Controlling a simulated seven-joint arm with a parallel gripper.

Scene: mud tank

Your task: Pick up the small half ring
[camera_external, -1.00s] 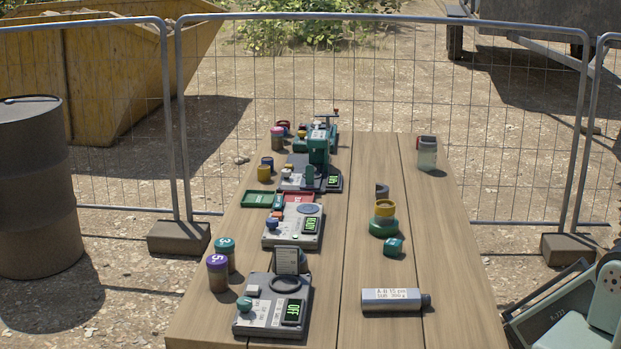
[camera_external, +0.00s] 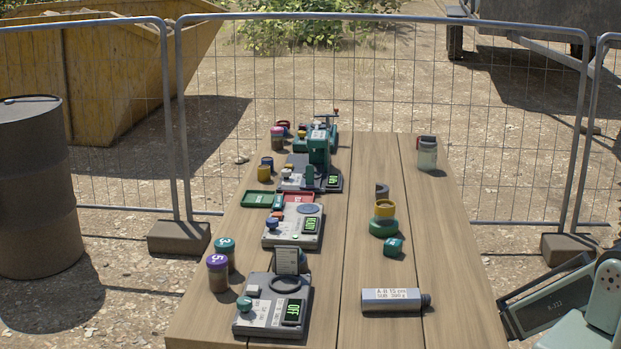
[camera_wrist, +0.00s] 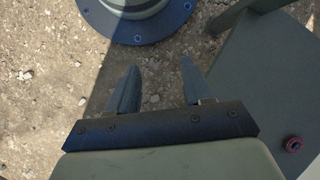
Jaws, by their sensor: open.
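A small dark grey half ring (camera_external: 382,189) stands on the right half of the table in the external view, its arch upward. It is just behind a yellow ring (camera_external: 384,208), which sits on a wider green ring (camera_external: 383,227). The yellow ring hides the half ring's lower part. My gripper (camera_wrist: 158,75) shows in the wrist view with its two fingers apart and nothing between them. It is above gravelly ground, away from the half ring. In the external view only part of my arm shows at the lower right, and the fingers are not visible.
A teal block (camera_external: 393,247) and a grey bottle lying on its side (camera_external: 391,300) are nearer the camera. A capped jar (camera_external: 427,154) stands at the far right. Devices, trays and labelled jars (camera_external: 218,273) fill the table's left side. A mesh fence (camera_external: 460,130) stands behind.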

